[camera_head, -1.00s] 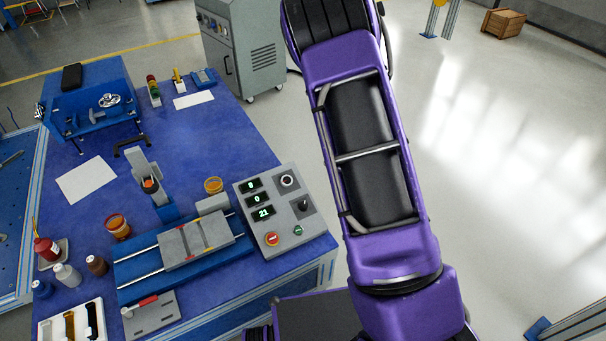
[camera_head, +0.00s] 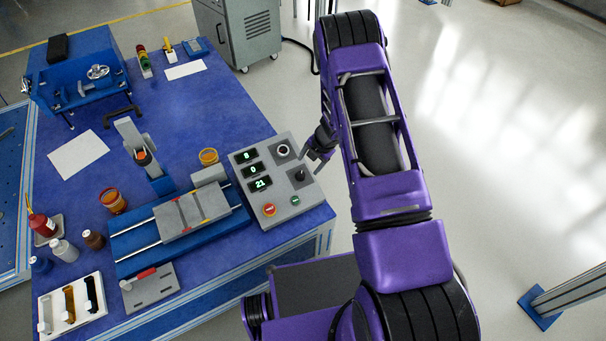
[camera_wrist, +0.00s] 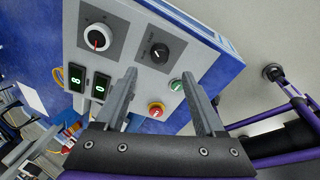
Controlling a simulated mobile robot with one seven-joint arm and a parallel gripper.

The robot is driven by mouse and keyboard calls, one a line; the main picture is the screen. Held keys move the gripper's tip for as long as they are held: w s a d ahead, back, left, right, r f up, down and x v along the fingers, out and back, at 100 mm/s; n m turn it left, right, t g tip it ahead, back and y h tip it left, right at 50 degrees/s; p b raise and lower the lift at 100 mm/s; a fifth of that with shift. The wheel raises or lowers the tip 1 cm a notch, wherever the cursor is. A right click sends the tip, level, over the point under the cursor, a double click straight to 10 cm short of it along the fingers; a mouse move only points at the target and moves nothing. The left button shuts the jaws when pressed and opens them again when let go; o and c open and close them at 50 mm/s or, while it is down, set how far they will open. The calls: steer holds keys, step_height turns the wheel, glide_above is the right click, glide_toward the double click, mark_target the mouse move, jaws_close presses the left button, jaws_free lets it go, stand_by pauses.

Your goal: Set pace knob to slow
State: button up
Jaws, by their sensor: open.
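The grey control box (camera_head: 262,195) stands at the right end of the blue bench. On it are a dial with a white ring (camera_head: 283,151) and a black knob (camera_head: 300,175) on a dark plate. In the wrist view the white-ringed dial (camera_wrist: 98,38) is at upper left and the black knob (camera_wrist: 158,53) is near the middle. My gripper (camera_head: 314,157) is beside the box's right edge. In the wrist view my gripper (camera_wrist: 159,75) is open and empty, its fingertips apart from both knobs.
Red (camera_wrist: 156,109) and green (camera_wrist: 176,85) buttons sit on the box's near part. Left of the box are a sliding fixture (camera_head: 193,217) and an orange cup (camera_head: 208,156). A grey cabinet (camera_head: 240,35) stands behind.

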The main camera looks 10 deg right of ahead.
mark_target(302, 174)
steer(key=b+x, duration=0.1)
steer(key=x, duration=0.7)
jaws_close()
